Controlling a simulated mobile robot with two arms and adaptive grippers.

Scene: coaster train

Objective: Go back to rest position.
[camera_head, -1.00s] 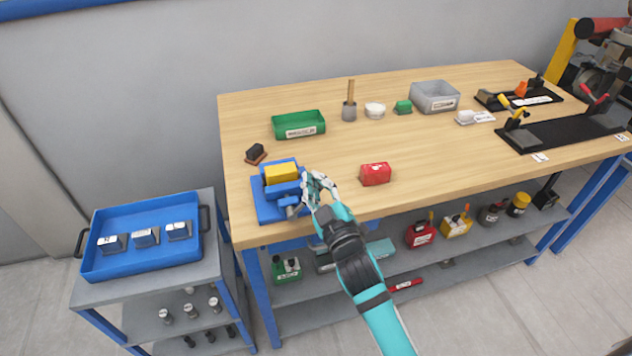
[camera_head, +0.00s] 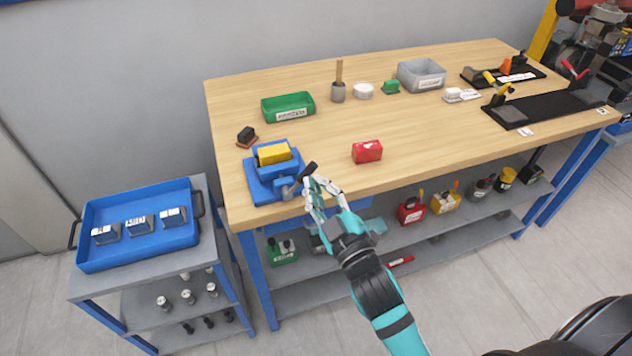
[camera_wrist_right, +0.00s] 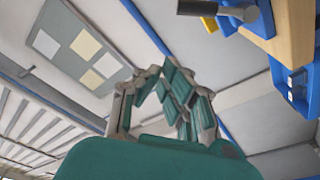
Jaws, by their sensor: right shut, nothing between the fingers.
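My right gripper (camera_head: 322,188) is just off the front edge of the wooden workbench (camera_head: 420,120), to the right of a blue vise (camera_head: 270,186). A yellow block (camera_head: 273,153) sits in the vise. The vise's dark handle (camera_head: 307,172) points toward my fingers; they look apart from it. In the right wrist view my gripper (camera_wrist_right: 170,78) has its fingers drawn together with nothing between them. The vise's handle end (camera_wrist_right: 215,9) shows at the top of that view. My left gripper is not in view.
A red box (camera_head: 367,151), a green bin (camera_head: 288,107) and a grey bin (camera_head: 421,74) stand on the bench. A blue tray (camera_head: 190,238) with three labelled blocks rests on a grey cart at left. Open floor lies in front of the bench.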

